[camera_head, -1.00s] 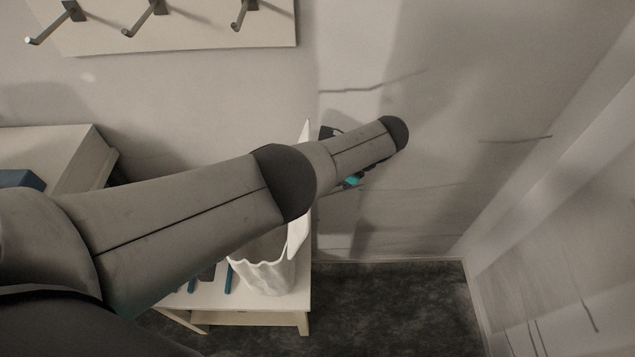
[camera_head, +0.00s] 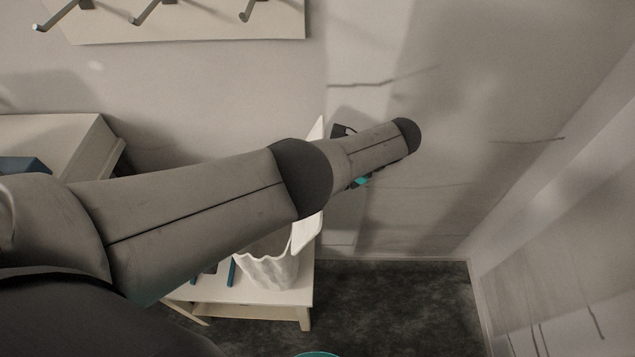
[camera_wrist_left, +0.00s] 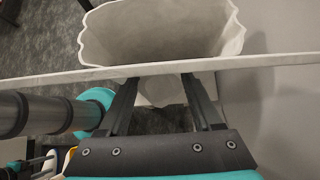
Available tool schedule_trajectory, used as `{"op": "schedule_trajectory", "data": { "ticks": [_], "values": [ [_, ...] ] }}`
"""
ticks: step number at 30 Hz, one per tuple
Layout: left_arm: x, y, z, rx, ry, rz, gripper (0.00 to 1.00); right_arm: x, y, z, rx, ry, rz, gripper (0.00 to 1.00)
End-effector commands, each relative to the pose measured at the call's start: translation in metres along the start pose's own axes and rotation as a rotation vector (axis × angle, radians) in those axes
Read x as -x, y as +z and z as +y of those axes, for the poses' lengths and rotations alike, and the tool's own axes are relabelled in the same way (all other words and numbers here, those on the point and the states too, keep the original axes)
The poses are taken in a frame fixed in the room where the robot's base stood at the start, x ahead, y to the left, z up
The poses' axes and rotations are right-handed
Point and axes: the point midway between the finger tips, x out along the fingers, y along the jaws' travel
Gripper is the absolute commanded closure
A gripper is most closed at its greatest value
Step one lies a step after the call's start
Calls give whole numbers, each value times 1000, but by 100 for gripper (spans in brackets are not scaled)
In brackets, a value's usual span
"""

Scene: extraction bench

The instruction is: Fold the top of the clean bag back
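The white bag (camera_head: 268,268) stands open on the small bench, its wavy rim facing up; its rim and inside also show in the left wrist view (camera_wrist_left: 160,35). A thin white flap (camera_head: 308,232) rises at its right side, partly hidden by my left arm. In the left wrist view this flap (camera_wrist_left: 250,62) crosses the picture nearly edge-on. My left gripper (camera_wrist_left: 160,78) has its two dark fingers apart, with the tips at the flap's edge. I cannot tell whether they touch it. In the head view my left forearm hides most of the gripper. My right gripper is not in view.
The small white bench (camera_head: 255,311) carries blue items (camera_head: 232,271) left of the bag. A white cabinet (camera_head: 60,140) stands at the left, and a hook rail (camera_head: 190,25) hangs above. The wall is close behind; dark floor (camera_head: 400,300) lies open to the right.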

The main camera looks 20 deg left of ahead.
Motion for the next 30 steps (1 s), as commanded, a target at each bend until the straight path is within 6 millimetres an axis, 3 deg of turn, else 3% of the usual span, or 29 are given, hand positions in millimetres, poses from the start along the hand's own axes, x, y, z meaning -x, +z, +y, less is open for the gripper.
{"op": "schedule_trajectory", "data": {
  "ticks": [10,22,30],
  "values": [
    [12,0,-1,0,-3,2,34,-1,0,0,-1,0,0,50],
    [93,-3,0,0,-4,3,34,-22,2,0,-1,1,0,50],
    [118,-1,0,0,-1,0,34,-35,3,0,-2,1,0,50]
  ]
}}
